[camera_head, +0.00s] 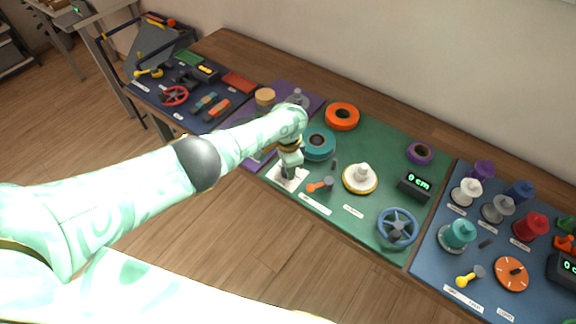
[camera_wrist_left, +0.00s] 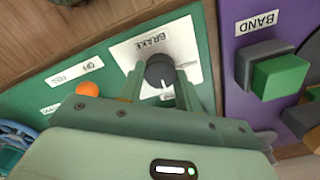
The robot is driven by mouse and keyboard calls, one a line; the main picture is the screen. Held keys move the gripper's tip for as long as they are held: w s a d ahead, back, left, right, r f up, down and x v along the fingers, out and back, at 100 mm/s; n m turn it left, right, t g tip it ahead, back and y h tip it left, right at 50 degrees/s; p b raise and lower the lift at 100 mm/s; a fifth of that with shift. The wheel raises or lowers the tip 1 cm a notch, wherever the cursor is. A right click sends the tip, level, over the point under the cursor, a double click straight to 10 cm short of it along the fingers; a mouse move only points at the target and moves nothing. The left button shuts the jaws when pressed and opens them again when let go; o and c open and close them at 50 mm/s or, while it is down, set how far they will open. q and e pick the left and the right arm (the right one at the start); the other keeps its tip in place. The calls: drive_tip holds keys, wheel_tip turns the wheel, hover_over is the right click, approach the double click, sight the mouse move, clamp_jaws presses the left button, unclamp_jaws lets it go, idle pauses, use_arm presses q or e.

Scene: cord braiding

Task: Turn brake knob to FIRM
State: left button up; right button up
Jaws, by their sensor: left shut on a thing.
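The brake knob (camera_wrist_left: 160,72) is a dark round knob on a white plate (camera_wrist_left: 125,53) marked BRAKE in the left wrist view. A short white pointer line on it runs toward the gripper body, near a small label that is partly hidden and unreadable. My left gripper (camera_wrist_left: 159,75) has a finger on each side of the knob and is shut on it. In the head view my left gripper (camera_head: 288,168) reaches down over the white plate (camera_head: 287,180) at the green mat's front left corner, hiding most of the knob. My right gripper is not in view.
An orange-ended toggle (camera_head: 320,185) sits right of the plate on the green mat (camera_head: 385,150). A teal ring (camera_head: 319,145) lies behind it. A white-topped dial (camera_head: 360,178) and a blue handwheel (camera_head: 397,228) are further right. In the wrist view a green block (camera_wrist_left: 280,80) is near.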

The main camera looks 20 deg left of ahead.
use_arm(q)
drive_tip(key=o, duration=1)
wheel_tip(320, 180, up, 16)
drive_tip(key=p, duration=1)
drive_tip(key=shift+r, duration=0.1)
